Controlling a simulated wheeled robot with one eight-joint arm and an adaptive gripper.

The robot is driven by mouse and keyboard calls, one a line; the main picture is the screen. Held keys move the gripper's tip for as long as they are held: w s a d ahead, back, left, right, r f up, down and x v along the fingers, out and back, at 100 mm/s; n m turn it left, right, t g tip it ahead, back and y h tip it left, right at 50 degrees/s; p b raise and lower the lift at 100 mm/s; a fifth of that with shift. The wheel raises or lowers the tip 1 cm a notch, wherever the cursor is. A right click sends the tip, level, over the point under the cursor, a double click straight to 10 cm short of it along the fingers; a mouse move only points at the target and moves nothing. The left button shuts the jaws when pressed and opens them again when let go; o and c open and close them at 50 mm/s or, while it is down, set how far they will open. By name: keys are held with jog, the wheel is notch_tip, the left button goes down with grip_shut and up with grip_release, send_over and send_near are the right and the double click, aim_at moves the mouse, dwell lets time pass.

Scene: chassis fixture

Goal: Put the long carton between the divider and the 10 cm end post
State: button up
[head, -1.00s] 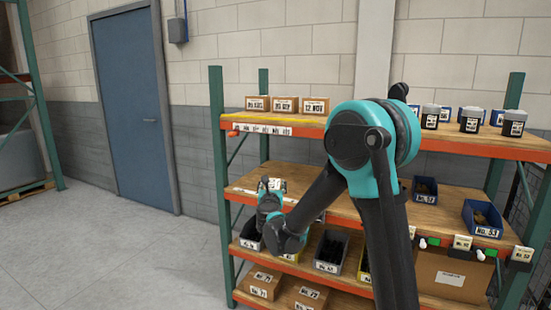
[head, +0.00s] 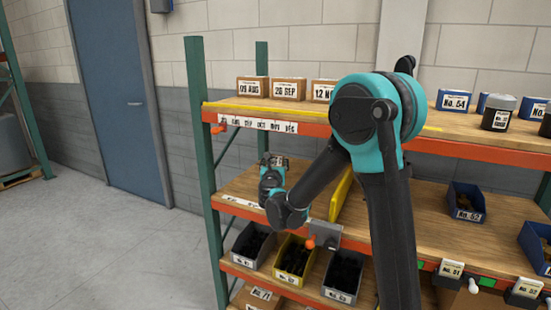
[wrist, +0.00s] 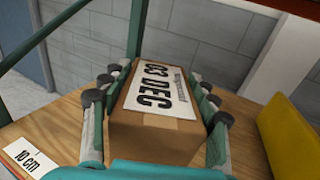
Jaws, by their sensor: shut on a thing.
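A brown carton (wrist: 150,135) with a white label reading "03 DEC" fills the middle of the wrist view. My gripper (wrist: 160,93) is shut on it, with fingers along its left and right sides. In the head view my gripper (head: 272,168) is over the left part of the middle shelf, and the carton is mostly hidden there. The yellow divider (head: 341,194) stands right of my gripper; it also shows at the right of the wrist view (wrist: 291,132). A "10 cm" label (wrist: 28,160) lies left of the carton. The green end post (head: 201,150) stands at the rack's left.
Above is the top shelf (head: 268,123) with several dated cartons and an orange front beam. Below are several bins (head: 293,257). A grey box with an orange knob (head: 323,236) sits at the shelf's front edge. A blue bin (head: 466,203) stands farther right.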

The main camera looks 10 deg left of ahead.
jog(key=shift+w+f, duration=0.1)
jog(key=shift+f, duration=3.2)
jog(key=shift+f, duration=0.6)
jog(key=o, duration=1.7)
